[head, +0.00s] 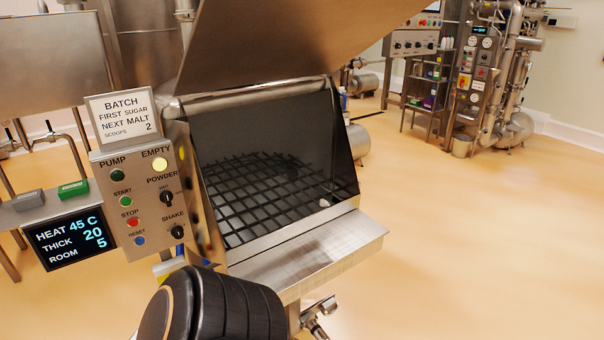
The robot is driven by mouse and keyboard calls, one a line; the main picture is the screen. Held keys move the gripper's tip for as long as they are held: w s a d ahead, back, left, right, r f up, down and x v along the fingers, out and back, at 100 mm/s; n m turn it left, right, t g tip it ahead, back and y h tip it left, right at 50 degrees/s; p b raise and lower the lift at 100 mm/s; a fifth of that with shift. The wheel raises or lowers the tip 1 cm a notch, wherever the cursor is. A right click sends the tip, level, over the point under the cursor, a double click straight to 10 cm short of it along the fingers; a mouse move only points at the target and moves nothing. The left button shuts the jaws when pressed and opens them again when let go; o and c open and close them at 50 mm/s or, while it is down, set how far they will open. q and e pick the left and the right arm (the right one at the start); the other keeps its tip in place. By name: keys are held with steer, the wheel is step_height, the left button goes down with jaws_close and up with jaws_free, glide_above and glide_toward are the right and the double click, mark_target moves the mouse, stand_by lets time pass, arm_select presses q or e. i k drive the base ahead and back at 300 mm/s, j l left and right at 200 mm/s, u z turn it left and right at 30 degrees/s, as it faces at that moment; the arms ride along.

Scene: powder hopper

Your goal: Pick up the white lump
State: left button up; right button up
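A small pale spot that looks like the white lump (324,203) lies at the right front of the dark grid (262,192) inside the open steel hopper (300,250). It is too small to make out its shape. Neither of my grippers shows in the head view. A black ribbed part, probably a link of my own arm, fills the bottom middle in front of the hopper and hides part of its lower left front.
The hopper's steel lid (290,40) is raised above the opening. A control panel (147,205) with buttons and knobs stands left of the hopper, with a display (70,242) beside it. The floor to the right is clear.

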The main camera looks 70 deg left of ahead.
mark_target(323, 203)
steer(key=u, duration=2.3)
steer(key=i+l+u, duration=0.1)
steer(key=u, duration=0.25)
steer(key=l+u, duration=0.2)
steer(key=u, duration=0.15)
steer(key=i+l+u, duration=0.1)
steer(key=u, duration=0.3)
steer(key=l+u, duration=0.4)
steer(key=l, duration=0.55)
steer(key=l+u, duration=0.15)
steer(key=l, duration=0.75)
